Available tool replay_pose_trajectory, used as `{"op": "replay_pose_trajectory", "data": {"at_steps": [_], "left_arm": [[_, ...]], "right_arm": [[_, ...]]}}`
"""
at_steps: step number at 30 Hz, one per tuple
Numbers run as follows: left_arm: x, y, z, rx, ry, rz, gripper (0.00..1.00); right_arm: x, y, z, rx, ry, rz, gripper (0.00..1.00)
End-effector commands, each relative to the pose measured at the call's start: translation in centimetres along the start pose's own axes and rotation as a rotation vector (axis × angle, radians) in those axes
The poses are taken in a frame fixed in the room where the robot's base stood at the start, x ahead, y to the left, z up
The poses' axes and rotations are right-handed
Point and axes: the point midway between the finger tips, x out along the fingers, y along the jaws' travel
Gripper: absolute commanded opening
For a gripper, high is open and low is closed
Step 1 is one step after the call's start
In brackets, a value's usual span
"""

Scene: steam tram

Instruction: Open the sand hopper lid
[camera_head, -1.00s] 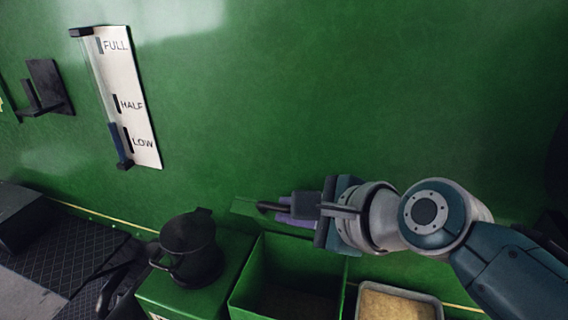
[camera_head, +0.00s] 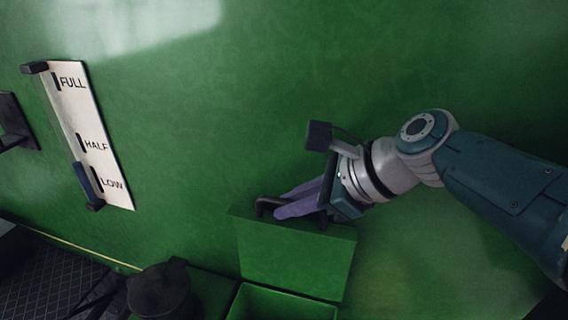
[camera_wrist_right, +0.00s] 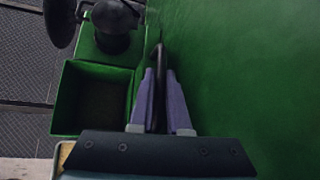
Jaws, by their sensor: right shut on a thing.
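The green sand hopper lid (camera_head: 294,258) stands raised against the green wall, its broad face toward me in the head view. A dark bar handle (camera_head: 266,203) runs along its upper edge. My right gripper (camera_head: 279,210), with purple fingers, is shut on that handle; in the right wrist view the fingers (camera_wrist_right: 164,104) lie on both sides of the dark handle (camera_wrist_right: 160,62). The green hopper (camera_head: 283,304) is below the lid, its mouth partly cut off by the frame. In the right wrist view the hopper (camera_wrist_right: 66,98) is open with a dark inside. My left gripper is not in view.
A dark pot (camera_head: 160,291) stands on the green box left of the hopper. A gauge plate (camera_head: 92,140) marked FULL, HALF and LOW and a dark bracket (camera_head: 14,121) are on the wall at left. The wall above the lid is clear.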

Motion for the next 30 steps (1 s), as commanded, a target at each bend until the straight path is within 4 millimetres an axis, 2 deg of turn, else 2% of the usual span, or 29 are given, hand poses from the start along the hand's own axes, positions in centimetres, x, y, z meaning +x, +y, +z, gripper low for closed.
{"op": "replay_pose_trajectory", "data": {"at_steps": [10, 11, 19, 26, 30], "left_arm": [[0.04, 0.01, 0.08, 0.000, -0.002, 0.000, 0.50], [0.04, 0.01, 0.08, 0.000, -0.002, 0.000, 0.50], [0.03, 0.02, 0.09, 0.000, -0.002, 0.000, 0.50], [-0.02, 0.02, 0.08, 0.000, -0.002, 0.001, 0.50], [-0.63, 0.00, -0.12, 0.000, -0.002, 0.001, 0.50]], "right_arm": [[0.09, 0.17, -0.18, -0.002, 0.004, 0.004, 0.00], [0.09, 0.18, -0.18, -0.002, 0.004, 0.004, 0.16], [0.05, 0.10, -0.13, -0.001, 0.003, 0.002, 0.45], [-0.02, 0.05, -0.09, -0.001, 0.003, 0.001, 0.45], [-0.79, 0.00, 0.01, -0.001, 0.002, 0.001, 0.45]]}}
